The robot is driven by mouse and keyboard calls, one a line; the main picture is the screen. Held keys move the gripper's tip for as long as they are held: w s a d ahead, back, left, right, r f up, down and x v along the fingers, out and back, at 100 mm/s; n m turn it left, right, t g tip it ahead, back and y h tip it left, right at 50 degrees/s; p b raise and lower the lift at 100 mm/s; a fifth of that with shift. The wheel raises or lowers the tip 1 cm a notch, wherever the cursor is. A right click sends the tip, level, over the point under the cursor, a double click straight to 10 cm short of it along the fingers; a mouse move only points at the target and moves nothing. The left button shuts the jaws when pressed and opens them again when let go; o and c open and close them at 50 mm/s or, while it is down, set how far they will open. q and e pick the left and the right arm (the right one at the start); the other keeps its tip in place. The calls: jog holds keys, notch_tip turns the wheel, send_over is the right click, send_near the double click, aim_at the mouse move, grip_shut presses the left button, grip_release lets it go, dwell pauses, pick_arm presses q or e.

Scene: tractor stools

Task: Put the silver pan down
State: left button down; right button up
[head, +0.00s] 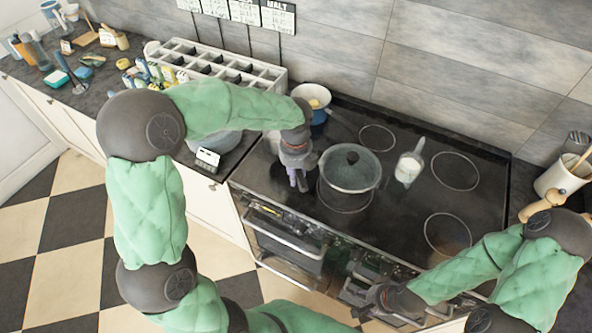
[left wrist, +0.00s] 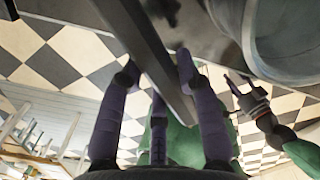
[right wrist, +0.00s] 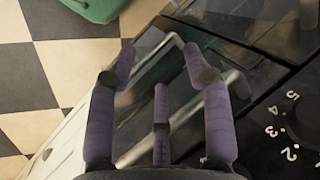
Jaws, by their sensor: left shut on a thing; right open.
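The silver pan (head: 348,173), with a glass lid and dark knob, is upright at the front-left burner. I cannot tell whether its base touches the hob. My left gripper (head: 300,185) is at its left side. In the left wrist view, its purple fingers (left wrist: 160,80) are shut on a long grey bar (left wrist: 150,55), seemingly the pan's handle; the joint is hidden. The pan's side (left wrist: 285,45) shows at upper right there. My right gripper (head: 368,302) is low at the oven front, its fingers (right wrist: 157,55) open over a metal rail.
The black hob (head: 400,215) has several ring burners. A utensil pot (head: 560,182) is at right. The front-right burner is clear.

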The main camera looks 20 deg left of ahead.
pick_arm(q)
notch_tip(320, 180, down, 8)
jog(key=shift+w+b, duration=0.1)
jog(key=shift+b, duration=0.85)
jog(key=shift+r, duration=0.1)
jog(key=c, duration=0.9)
grip_release()
jog(key=r+p, duration=0.1)
jog(key=r, duration=0.3)
jog(key=r+p, duration=0.1)
jog(key=r, duration=0.3)
jog(key=r+p, duration=0.1)
jog(key=r, duration=0.3)
jog(key=shift+s+d, duration=0.1)
jog(key=shift+s, duration=0.15)
jog(key=shift+f, duration=0.1)
